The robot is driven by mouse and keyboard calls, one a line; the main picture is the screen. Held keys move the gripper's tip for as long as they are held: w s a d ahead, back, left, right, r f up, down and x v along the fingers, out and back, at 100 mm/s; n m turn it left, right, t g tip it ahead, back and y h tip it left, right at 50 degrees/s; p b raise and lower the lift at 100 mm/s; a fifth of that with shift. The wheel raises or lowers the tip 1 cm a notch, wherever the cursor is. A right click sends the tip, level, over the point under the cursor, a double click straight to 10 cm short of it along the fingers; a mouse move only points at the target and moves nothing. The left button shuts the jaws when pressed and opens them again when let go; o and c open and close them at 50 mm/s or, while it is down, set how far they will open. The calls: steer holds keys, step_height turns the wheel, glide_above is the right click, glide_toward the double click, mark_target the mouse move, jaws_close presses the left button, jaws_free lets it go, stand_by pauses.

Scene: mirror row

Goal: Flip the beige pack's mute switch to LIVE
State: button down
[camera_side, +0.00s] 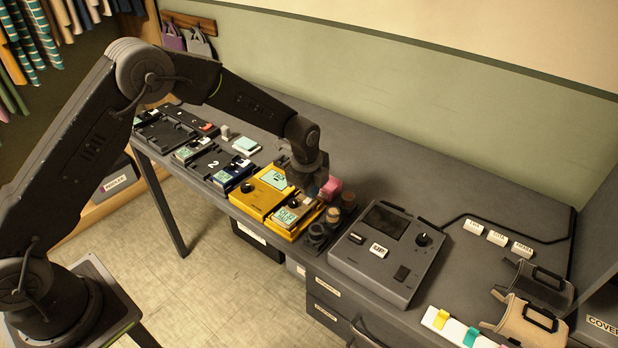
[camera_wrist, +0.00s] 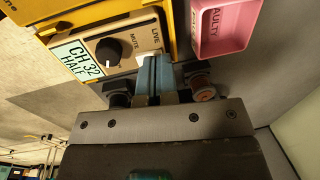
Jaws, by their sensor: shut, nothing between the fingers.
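The beige pack (camera_wrist: 92,42) lies in a yellow dock and fills the upper left of the wrist view.
A pink tray (camera_wrist: 226,28) marked "FAULTY" is close on the right in the wrist view. Small round jars (camera_wrist: 203,92) stand near the fingers. A grey console (camera_side: 370,283) stands to the right in the side view.

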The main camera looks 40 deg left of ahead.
steer(key=shift+f, duration=0.2)
steer(key=shift+w+f, duration=0.15)
steer(key=shift+f, duration=0.15)
stand_by(0.3)
steer(key=shift+s+r, duration=0.15)
steer(key=shift+s, duration=0.75)
steer(key=shift+r, duration=0.1)
step_height(320, 180, up, 14)
steer(key=s, duration=0.2)
